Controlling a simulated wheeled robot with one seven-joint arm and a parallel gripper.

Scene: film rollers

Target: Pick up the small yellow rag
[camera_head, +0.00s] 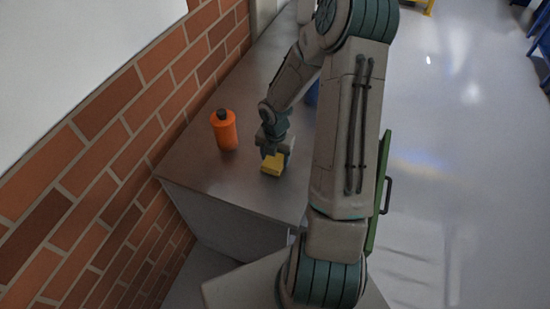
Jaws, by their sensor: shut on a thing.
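The small yellow rag (271,165) is a yellow block-like shape on or just above the grey cabinet top, near its front edge. I cannot tell whether it still touches the surface. My gripper (273,154) points down over the rag and is shut on it. The fingers cover the rag's upper part. My arm hides much of the right side of the cabinet.
An orange bottle (225,131) with a dark cap stands upright left of my gripper. A blue object (312,94) is partly hidden behind my arm. A brick wall (120,125) runs along the left of the cabinet top (200,168). Open floor lies right.

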